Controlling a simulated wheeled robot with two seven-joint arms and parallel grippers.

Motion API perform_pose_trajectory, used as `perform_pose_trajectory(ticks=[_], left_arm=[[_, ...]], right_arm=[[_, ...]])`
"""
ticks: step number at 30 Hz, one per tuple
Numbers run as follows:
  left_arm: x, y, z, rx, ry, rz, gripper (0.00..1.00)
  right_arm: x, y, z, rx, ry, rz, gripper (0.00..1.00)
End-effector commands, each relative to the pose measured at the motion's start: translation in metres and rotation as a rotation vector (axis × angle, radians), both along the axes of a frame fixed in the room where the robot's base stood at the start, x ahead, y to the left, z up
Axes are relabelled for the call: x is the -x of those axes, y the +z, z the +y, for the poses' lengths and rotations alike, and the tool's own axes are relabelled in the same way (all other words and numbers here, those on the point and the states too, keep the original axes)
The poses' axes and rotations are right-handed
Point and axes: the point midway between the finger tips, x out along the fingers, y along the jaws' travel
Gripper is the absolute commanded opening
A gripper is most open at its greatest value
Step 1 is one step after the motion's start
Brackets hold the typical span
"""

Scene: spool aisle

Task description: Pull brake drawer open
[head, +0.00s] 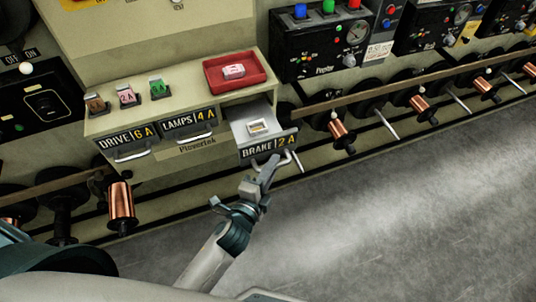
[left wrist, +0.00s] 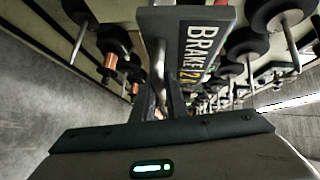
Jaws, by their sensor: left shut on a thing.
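The brake drawer (head: 268,149), labelled "BRAKE 2 A", stands pulled out from the right end of the beige cabinet. A small pale item (head: 258,126) lies inside it. My left gripper (head: 264,171) is at the drawer's front and is shut on its handle (head: 272,160). In the left wrist view the drawer front (left wrist: 200,48) is close and sideways, with the handle (left wrist: 159,65) between the fingers (left wrist: 162,98). The fingertips are partly hidden there. My right gripper is in neither view.
The drive drawer (head: 127,142) and lamps drawer (head: 190,121) beside it are shut. A red tray (head: 236,86) and several fuses stand on the cabinet top. Copper spools (head: 340,134) line the wall to the right. The grey floor (head: 400,220) in front is clear.

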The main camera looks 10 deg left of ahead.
Motion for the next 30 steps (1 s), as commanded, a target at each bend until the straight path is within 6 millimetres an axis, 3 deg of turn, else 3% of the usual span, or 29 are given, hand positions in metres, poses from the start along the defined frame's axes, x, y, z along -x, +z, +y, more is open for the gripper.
perform_pose_trajectory(ticks=[9, 10, 12, 22, 30], left_arm=[[0.001, -0.001, 0.0, 0.0, 0.0, 0.002, 0.0], [0.001, -0.001, 0.0, 0.0, 0.0, 0.002, 0.17], [0.001, -0.001, 0.0, 0.0, 0.0, 0.001, 0.31], [0.001, 0.0, 0.0, 0.0, -0.001, 0.0, 0.31], [0.018, 0.0, 0.003, 0.0, 0.0, 0.001, 0.31]], right_arm=[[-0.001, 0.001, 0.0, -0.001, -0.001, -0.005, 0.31], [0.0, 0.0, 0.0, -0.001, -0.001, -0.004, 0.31], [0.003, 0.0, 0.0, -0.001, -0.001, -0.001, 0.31], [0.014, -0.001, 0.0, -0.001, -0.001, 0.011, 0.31], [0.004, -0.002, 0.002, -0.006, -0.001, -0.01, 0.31]])
